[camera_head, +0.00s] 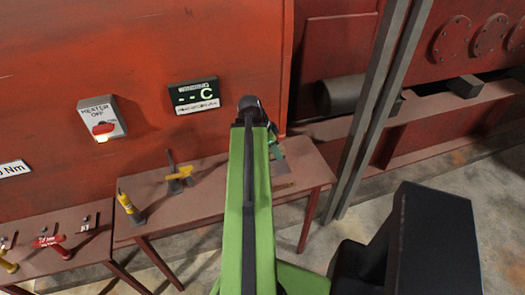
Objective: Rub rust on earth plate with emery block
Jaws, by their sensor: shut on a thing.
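My green arm rises through the middle of the view and hides much of what lies behind it. A small part of my gripper (277,151) shows just right of the arm, over the right part of the brown table. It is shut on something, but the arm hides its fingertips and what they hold. I cannot make out the emery block. A small tan patch (284,185) lies on the table below the gripper. I cannot tell whether it is the earth plate, and no rust can be made out on it.
The brown table (215,205) bears a yellow-handled tool (179,179) and a yellow tool (128,204) at its left. A lower table at left holds red and yellow tools. A heater box (102,118) and a display (193,95) are on the red wall. Grey posts (372,110) stand right.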

